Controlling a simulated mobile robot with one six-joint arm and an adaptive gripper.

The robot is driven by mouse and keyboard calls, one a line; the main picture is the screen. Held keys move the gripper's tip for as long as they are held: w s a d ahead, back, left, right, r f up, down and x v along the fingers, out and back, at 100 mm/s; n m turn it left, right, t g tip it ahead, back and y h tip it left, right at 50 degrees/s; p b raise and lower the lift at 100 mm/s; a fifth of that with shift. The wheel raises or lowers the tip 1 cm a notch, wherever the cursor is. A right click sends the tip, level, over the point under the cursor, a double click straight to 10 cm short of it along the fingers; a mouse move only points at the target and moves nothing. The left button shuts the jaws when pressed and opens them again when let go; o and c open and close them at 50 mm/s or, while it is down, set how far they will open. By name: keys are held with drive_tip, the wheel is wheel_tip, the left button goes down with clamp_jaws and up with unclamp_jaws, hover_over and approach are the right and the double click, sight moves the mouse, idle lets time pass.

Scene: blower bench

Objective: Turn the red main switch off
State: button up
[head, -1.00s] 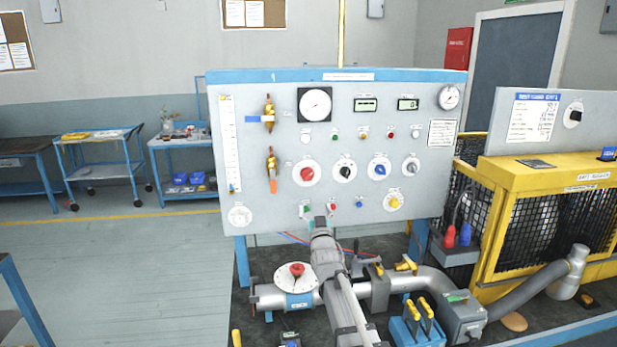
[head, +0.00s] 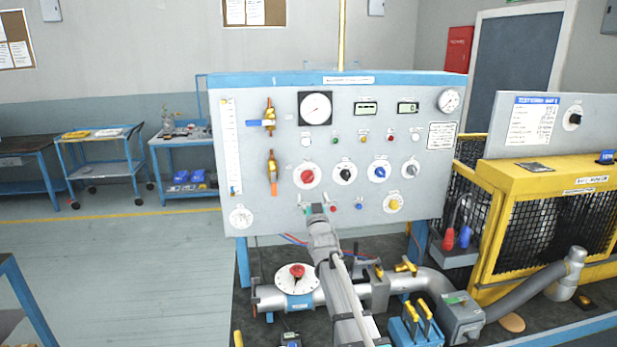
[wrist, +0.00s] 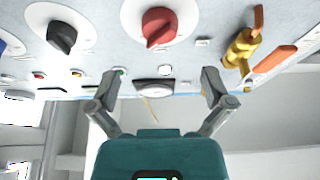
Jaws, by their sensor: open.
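The red rotary switch (head: 307,176) sits on a round white plate in the left middle of the grey panel (head: 262,215). In the wrist view the red switch (wrist: 159,25) shows near the top centre, its narrow grip tilted slightly. My gripper (head: 316,208) is in front of the panel, below the red switch in the head view. In the wrist view my gripper (wrist: 160,84) is open and empty, its two fingers apart. No contact with the switch shows. The label around the switch is too small to read.
A black knob (head: 345,174) and a blue knob (head: 380,171) sit to the right of the red switch. A brass valve with an orange handle (head: 273,185) is close on its left. Small buttons lie below.

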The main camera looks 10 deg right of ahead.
sight(309, 181)
drive_tip(key=p+x, duration=0.2)
drive_tip(key=x, duration=0.5)
drive_tip(key=shift+w+r, duration=0.2)
drive_tip(key=shift+w, duration=0.15)
drive_tip(key=c, duration=1.2)
drive_tip(key=shift+o, duration=0.2)
